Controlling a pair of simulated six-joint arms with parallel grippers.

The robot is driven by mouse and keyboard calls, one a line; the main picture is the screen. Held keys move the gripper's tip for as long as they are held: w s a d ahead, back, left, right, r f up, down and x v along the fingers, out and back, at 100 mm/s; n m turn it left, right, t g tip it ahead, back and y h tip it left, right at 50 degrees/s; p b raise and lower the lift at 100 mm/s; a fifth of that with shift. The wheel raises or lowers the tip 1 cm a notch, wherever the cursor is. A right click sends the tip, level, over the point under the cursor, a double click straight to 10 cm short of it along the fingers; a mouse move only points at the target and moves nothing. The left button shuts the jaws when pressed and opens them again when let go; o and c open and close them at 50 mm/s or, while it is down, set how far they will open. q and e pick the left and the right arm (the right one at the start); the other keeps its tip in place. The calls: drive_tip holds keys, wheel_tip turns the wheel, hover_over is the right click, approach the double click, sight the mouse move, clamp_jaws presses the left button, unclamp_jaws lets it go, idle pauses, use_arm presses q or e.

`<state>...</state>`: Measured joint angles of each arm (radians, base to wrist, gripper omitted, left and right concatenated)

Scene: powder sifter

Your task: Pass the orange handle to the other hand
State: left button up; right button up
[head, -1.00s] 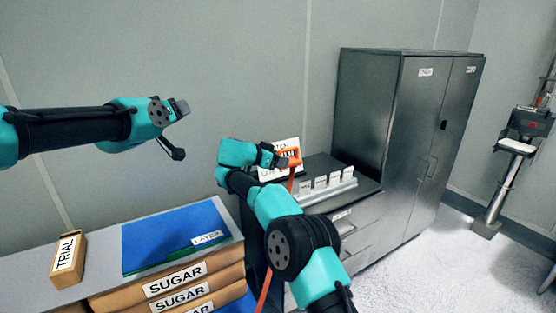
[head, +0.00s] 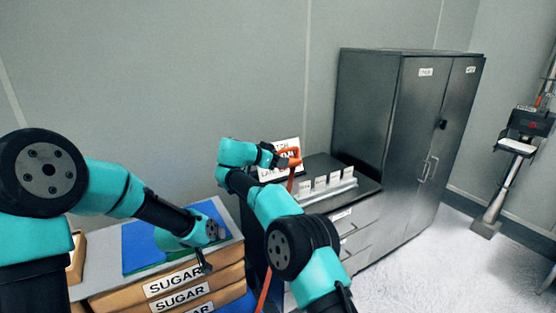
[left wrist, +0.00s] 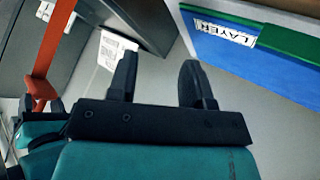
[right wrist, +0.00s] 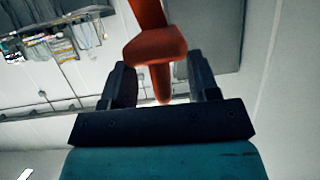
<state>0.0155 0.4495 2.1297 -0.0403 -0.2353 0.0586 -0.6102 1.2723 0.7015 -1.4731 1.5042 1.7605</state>
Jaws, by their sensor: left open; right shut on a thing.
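The orange handle (head: 291,152) is in my right gripper (head: 279,159), in front of the white sign at the middle of the head view. In the right wrist view the handle (right wrist: 157,48) stands between the two dark fingers of the right gripper (right wrist: 163,88). An orange strap (head: 264,290) shows lower down, beside my right arm. My left gripper (head: 212,248) is open and empty, low over the sugar sacks and apart from the handle. In the left wrist view the orange piece (left wrist: 43,85) is at the far left, outside the open left fingers (left wrist: 160,80).
Stacked sugar sacks (head: 174,280) and a blue layer sheet (head: 132,245) lie at the lower left. A counter with a white labelled rack (head: 327,187) stands behind my right arm. A dark metal cabinet (head: 385,130) stands to the right.

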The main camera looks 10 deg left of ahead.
use_arm(q)
drive_tip(key=s+d+f+g, duration=0.2)
drive_tip(key=s+f+g, duration=0.2)
drive_tip(key=s+f, duration=0.9)
drive_tip(key=s+d+f+g, duration=0.3)
drive_tip(key=s+f+g, duration=0.1)
drive_tip(key=s+f, duration=0.9)
drive_tip(key=shift+s+d+f+g+h, duration=0.3)
drive_tip(key=shift+f+h, duration=0.1)
drive_tip(key=shift+f, duration=0.5)
drive_tip(key=shift+w, duration=0.15)
